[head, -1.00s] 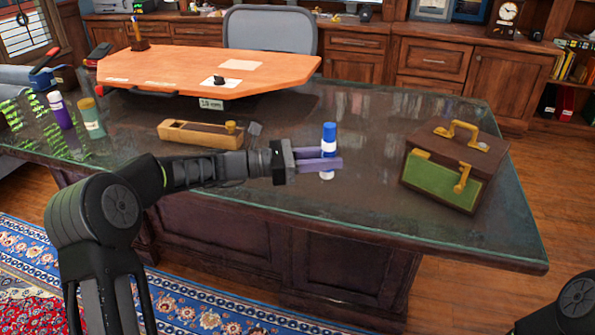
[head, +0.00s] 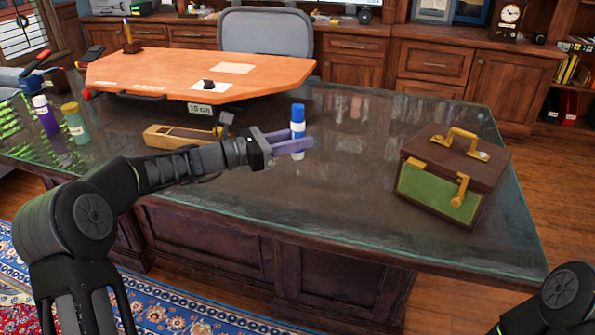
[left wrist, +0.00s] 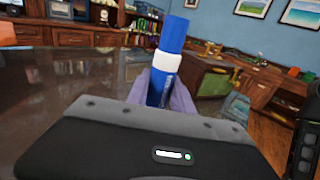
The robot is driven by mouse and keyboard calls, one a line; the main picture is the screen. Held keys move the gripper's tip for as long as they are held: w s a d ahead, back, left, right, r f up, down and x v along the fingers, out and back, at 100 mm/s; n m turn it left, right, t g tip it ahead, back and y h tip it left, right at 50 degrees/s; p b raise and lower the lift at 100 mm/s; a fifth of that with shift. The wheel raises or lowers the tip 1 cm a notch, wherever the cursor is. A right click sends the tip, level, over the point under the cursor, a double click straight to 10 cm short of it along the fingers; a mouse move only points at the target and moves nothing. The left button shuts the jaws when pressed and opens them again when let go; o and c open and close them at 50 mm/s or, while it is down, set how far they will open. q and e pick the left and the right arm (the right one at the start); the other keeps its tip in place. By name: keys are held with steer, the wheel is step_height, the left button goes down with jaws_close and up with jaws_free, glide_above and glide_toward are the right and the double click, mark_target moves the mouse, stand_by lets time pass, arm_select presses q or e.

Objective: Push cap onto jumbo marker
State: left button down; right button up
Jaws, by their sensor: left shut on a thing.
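The blue jumbo marker (head: 297,122) stands roughly upright between the purple fingers of my left gripper (head: 299,146), which is shut on it. A blue upper part stands above the fingers, with a white band below it. In the left wrist view the marker (left wrist: 172,35) shows a blue top, a white band and a blue lower part between the fingers. I cannot tell how firmly the top part is seated as a cap. The marker's lower end is partly hidden by the fingers. My right gripper is not in view.
The glossy dark desk (head: 350,200) is clear around the marker. A wooden block plane (head: 180,136) is left of it, an orange board (head: 190,72) behind. A purple bottle (head: 45,117) and green bottle (head: 75,125) stand far left. A brown-green case (head: 452,175) is at right.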

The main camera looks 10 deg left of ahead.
arm_select(q)
steer(key=shift+f, duration=1.05)
steer(key=shift+f+b, duration=0.65)
steer(key=shift+f, duration=1.85)
steer(key=shift+f, duration=0.15)
steer(key=c, duration=1.1)
jaws_free()
